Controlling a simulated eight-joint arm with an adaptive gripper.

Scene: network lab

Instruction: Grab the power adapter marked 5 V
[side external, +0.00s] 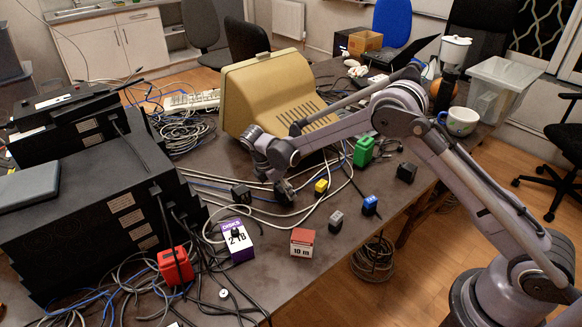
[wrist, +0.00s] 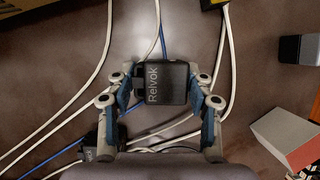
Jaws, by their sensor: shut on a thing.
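My gripper (wrist: 162,100) is shut on a black power adapter (wrist: 161,82), one blue-padded finger on each side. The adapter's upper face reads "Relvok"; I see no voltage mark on it. In the side view my gripper (side external: 284,186) is low over the table in front of the beige monitor, and I cannot tell whether the adapter is lifted. A second black block (side external: 241,194) is just left of it; a dark block (wrist: 106,133) also shows by the left finger in the wrist view. Another black block (side external: 406,172) stands farther right. I read no 5 V mark anywhere.
Cables run across the table (side external: 290,262) under and around my gripper. Nearby are a yellow block (side external: 321,187), a grey block (side external: 336,221), a blue-topped block (side external: 370,205), a red-and-white "10 m" box (side external: 302,243) and a purple-and-white box (side external: 237,240). The beige monitor (side external: 270,95) stands behind.

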